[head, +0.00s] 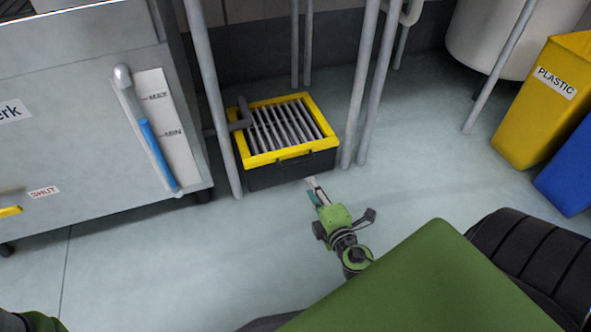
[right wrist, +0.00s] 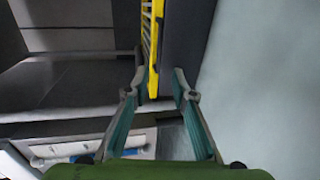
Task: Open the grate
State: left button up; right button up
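The grate (head: 287,123) has grey bars in a yellow frame and lies flat on top of a black box on the floor. A dark handle (head: 295,156) shows on its front side. My right gripper (head: 312,184) is just in front of the box, low near the floor. In the right wrist view my right gripper (right wrist: 154,92) has its fingers apart, with nothing held. The yellow frame (right wrist: 153,82) appears ahead, in line with the gap between them. I cannot tell whether they touch it. My left gripper is out of view.
Grey pipes (head: 357,90) stand beside and behind the box. A grey cabinet (head: 80,90) with a level gauge is at left. A yellow plastic bin (head: 535,115) and a blue bin (head: 570,175) stand at right. The floor right of the box is clear.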

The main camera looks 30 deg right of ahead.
aim_at(297, 164)
jog(key=b+x, duration=0.4)
jog(key=x, duration=0.9)
jog(key=shift+w+f, duration=0.1)
jog(key=shift+w, duration=0.2)
grip_shut()
